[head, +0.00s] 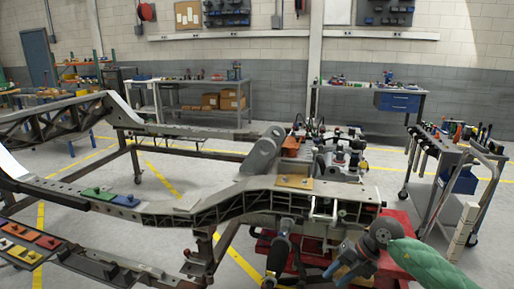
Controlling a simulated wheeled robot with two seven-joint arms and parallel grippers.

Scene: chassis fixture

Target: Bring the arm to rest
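My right arm comes in from the lower right with a green sleeve (425,262) and a round grey joint. My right gripper (342,264) is small and bluish, in front of the right end of the chassis frame (240,205). Its fingers are too small to tell open from shut, and I see nothing clearly held in it. It appears close to a red stand (395,262), but I cannot tell whether they touch. My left gripper is not seen.
Coloured blocks (96,193) sit on the frame, and a coloured tray (28,243) lies at the lower left. A tool cart (440,165) stands at the right. Workbenches (205,83) line the back wall. Grey floor inside the frame is clear.

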